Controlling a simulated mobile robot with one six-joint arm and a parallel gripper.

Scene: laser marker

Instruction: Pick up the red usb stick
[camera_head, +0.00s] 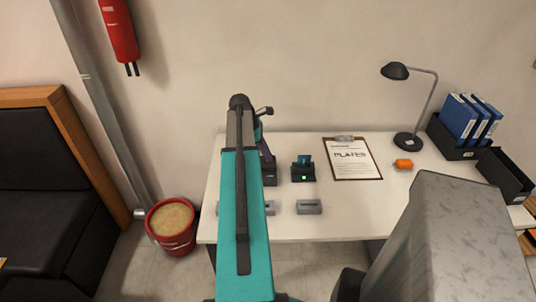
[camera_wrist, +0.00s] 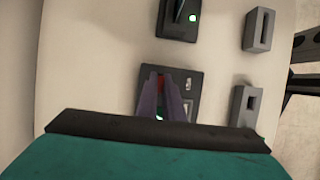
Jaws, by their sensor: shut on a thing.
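The red usb stick shows in the wrist view as a small red patch (camera_wrist: 160,83) between the purple fingers of my gripper (camera_wrist: 161,92). My gripper is shut on it, and the fingers hide most of it. The fingers are over a black device (camera_wrist: 182,104) with a light panel on its right side. I cannot tell whether the stick still touches this device. In the head view my gripper (camera_head: 264,150) is over the left part of the desk, at the same black device (camera_head: 269,178). The stick cannot be made out there.
A second black device (camera_head: 303,174) with a green light stands to the right. Slotted grey blocks (camera_head: 309,207) are near the desk's front edge. A clipboard (camera_head: 352,171), an orange object (camera_head: 403,164), a lamp (camera_head: 408,142) and blue binders (camera_head: 463,117) are farther right.

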